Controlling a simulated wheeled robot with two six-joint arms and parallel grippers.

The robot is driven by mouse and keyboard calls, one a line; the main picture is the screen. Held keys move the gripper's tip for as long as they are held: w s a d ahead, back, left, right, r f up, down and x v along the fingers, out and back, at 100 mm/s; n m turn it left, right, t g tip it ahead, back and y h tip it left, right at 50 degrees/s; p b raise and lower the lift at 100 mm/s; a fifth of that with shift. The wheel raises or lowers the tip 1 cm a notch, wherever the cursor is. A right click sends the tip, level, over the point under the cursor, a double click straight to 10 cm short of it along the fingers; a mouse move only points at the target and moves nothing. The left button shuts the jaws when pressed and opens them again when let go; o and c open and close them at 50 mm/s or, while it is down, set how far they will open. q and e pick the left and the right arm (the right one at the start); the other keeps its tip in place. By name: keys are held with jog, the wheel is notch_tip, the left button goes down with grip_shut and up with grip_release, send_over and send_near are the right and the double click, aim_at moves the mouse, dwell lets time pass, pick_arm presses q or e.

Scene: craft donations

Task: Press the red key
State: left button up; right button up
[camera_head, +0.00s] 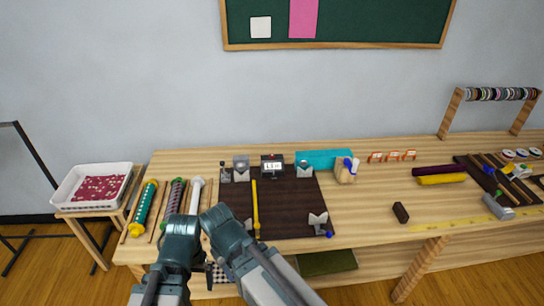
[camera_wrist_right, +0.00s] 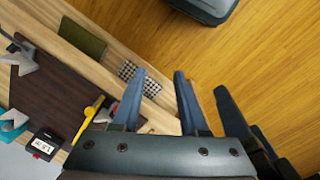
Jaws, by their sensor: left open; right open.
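A small dark box with a white number display (camera_head: 272,166) stands at the back of the dark brown mat. A small red key (camera_head: 271,156) shows on its top. My left gripper (camera_head: 183,226) is open near the table's front edge, left of the mat and well short of the box. My right gripper (camera_wrist_right: 158,100) is open and empty by the front edge. In the head view, its fingertips are hard to make out behind my arm.
The dark mat (camera_head: 290,212) carries a yellow tool (camera_head: 255,207) and grey holders (camera_head: 318,222). Coloured rolls (camera_head: 143,208) lie at left. A white tray (camera_head: 93,187) is on a side stand.

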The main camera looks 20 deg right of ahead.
grip_shut()
dwell(1.4)
